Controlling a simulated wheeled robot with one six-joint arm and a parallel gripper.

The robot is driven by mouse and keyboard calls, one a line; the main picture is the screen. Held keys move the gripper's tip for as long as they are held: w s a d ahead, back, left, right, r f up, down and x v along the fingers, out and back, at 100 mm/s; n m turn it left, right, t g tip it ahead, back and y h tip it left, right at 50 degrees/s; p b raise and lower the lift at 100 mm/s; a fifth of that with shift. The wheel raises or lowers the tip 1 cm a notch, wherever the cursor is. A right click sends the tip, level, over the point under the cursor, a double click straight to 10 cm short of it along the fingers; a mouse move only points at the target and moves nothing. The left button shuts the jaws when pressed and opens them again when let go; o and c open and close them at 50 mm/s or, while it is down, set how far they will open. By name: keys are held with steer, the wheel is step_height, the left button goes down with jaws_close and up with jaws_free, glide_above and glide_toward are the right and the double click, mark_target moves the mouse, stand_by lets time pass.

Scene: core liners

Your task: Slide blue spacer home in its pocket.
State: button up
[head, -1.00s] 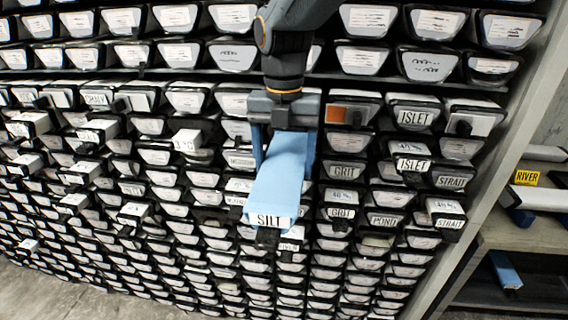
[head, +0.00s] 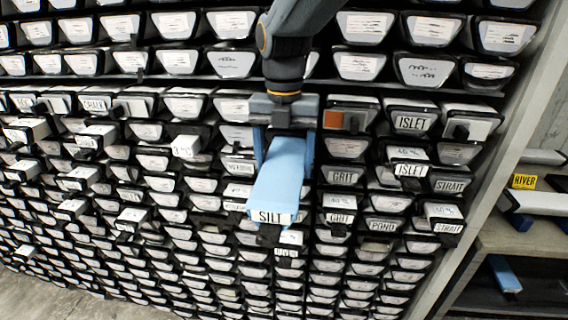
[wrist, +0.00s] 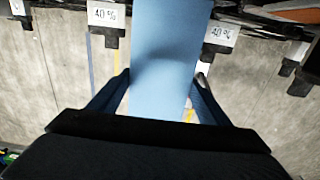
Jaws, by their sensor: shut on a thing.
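The blue spacer (head: 279,180) is a long light-blue block with a white end label reading SILT. In the head view it sticks out from the rack toward me, its labelled end low and nearest. My gripper (head: 284,155) is shut on it, with one blue finger on each side. In the wrist view the spacer (wrist: 166,60) runs up the middle between the fingers of my gripper (wrist: 163,95). Its far end is out of view there. The pocket is hidden behind the spacer and gripper, so I cannot tell how far in the spacer sits.
The rack (head: 345,100) is full of white-ended trays in dark pockets. A shelf (head: 510,238) at the right holds a block with a yellow RIVER label (head: 524,181).

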steer(key=shift+w, duration=0.5)
steer(key=o, duration=1.2)
steer(key=shift+s, duration=0.15)
